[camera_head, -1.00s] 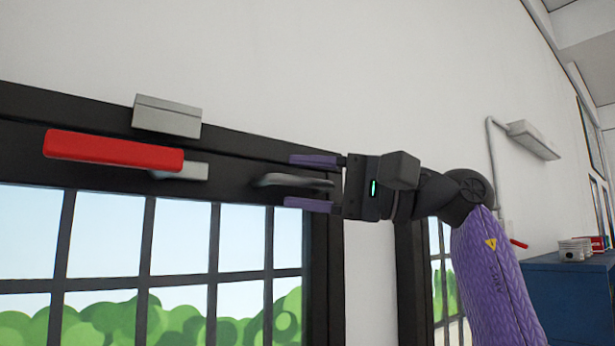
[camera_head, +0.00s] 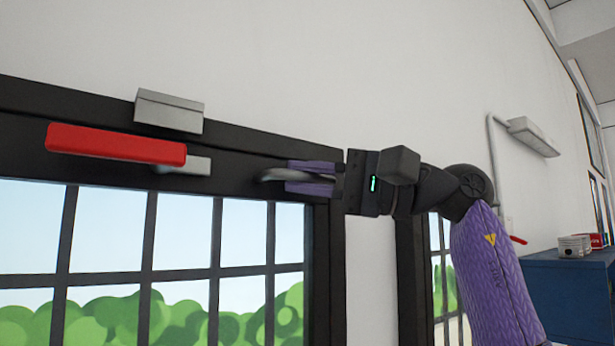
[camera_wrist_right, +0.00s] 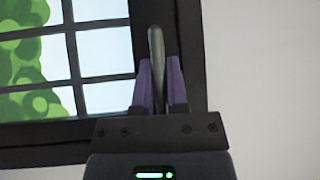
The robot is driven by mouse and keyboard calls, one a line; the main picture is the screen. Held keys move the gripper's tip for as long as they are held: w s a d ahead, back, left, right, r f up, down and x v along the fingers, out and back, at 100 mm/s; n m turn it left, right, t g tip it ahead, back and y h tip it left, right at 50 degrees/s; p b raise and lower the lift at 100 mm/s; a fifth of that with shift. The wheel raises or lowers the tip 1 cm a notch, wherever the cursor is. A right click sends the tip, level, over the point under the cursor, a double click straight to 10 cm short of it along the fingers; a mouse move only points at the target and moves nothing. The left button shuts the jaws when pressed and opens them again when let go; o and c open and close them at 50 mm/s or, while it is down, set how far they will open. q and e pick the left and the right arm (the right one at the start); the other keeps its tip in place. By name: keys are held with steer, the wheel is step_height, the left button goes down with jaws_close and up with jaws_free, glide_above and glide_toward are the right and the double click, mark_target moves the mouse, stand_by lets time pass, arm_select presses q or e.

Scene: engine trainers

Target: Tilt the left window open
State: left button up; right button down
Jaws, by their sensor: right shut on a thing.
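The left window (camera_head: 110,230) has a black frame and a grid of panes. A grey handle (camera_head: 272,175) sits on the upper right part of its frame. My right gripper (camera_head: 311,177) is shut on this handle, with purple fingers above and below it. In the right wrist view the handle (camera_wrist_right: 156,48) stands between the fingers of my right gripper (camera_wrist_right: 161,80) and reaches out past their tips. A red bar-shaped handle (camera_head: 115,143) with a grey mount (camera_head: 185,165) is on the upper frame further left. My left gripper is not in view.
A grey box (camera_head: 168,111) sits on the top edge of the frame. White wall (camera_head: 300,70) surrounds the window. A second window (camera_head: 440,270) is behind my right arm. A blue cabinet (camera_head: 565,290) and a wall lamp (camera_head: 533,135) are at the right.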

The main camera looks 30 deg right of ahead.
steer(key=shift+f, duration=0.1)
stand_by(0.7)
steer(key=shift+s+f, duration=0.1)
steer(key=shift+s, duration=0.05)
steer(key=s+d+f+n+y+b, duration=0.1)
steer(key=s+f+n+y+b, duration=0.2)
steer(key=s+b, duration=0.5)
steer(key=s+n, duration=0.1)
steer(key=s, duration=0.3)
steer(key=shift+s+f+t, duration=0.15)
steer(key=shift+s+t, duration=0.25)
steer(key=c, duration=0.7)
jaws_free()
steer(key=shift+d, duration=0.15)
steer(key=shift+o, duration=0.2)
